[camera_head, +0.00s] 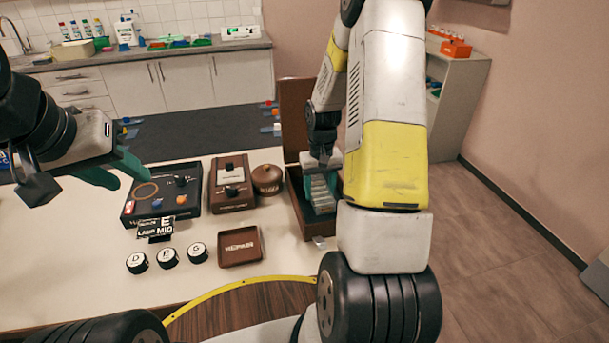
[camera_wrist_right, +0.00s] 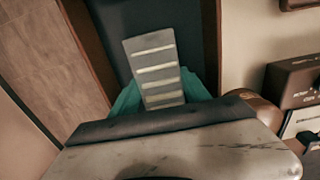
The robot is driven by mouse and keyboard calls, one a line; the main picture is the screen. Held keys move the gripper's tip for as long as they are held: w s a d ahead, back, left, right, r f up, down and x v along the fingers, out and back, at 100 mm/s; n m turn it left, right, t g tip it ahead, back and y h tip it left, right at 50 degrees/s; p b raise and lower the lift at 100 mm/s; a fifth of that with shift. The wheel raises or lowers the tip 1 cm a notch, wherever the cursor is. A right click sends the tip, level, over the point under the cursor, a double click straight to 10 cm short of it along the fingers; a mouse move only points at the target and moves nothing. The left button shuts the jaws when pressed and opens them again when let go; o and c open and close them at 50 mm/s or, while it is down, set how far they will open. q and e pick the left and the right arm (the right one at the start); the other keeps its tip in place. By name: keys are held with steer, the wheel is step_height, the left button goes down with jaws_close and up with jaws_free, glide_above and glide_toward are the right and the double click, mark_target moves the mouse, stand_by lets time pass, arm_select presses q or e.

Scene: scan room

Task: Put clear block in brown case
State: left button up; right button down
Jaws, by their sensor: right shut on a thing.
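The brown case (camera_head: 294,192) stands open at the right end of the white table, its lid (camera_head: 297,118) raised at the back. Its brown wall (camera_wrist_right: 92,50) and dark interior show in the right wrist view. My right gripper (camera_head: 322,176) is over the case, pointing down. Its teal fingers (camera_wrist_right: 165,92) are shut on the clear block (camera_wrist_right: 153,64), a greyish slab with pale stripes. The block (camera_head: 320,192) appears within the case opening; whether it touches the floor is unclear. My left gripper (camera_head: 133,181) is open and empty at the left, above the table.
Left of the case are a brown round pot (camera_head: 267,179), a brown box (camera_head: 232,185) and a black case (camera_head: 161,198). A brown tray (camera_head: 240,246), a label stand (camera_head: 155,228) and round black pieces (camera_head: 167,258) lie nearer. Free table shows at front left.

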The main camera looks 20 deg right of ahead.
mark_target(320, 189)
steer(key=shift+f, duration=0.2)
steer(key=c, duration=0.5)
jaws_free()
steer(key=shift+r, duration=0.1)
step_height(320, 189, up, 12)
steer(key=s+a+r+t, duration=0.2)
steer(key=s+a+r, duration=0.15)
steer(key=r, duration=0.25)
steer(key=s+a+r+t, duration=0.1)
steer(key=s+a+r, duration=0.1)
steer(key=s+r, duration=0.3)
steer(key=s+a+r+t, duration=0.1)
steer(key=s+a+r, duration=0.1)
steer(key=s, duration=0.2)
steer(key=s+a+r+t+y, duration=0.1)
steer(key=s+a+r, duration=0.1)
steer(key=s, duration=0.2)
steer(key=s+a+r+n+t+y, duration=0.1)
steer(key=s+a+r, duration=0.1)
steer(key=s, duration=0.2)
steer(key=shift+r, duration=0.25)
steer(key=shift+w, duration=0.1)
steer(key=shift+c, duration=0.6)
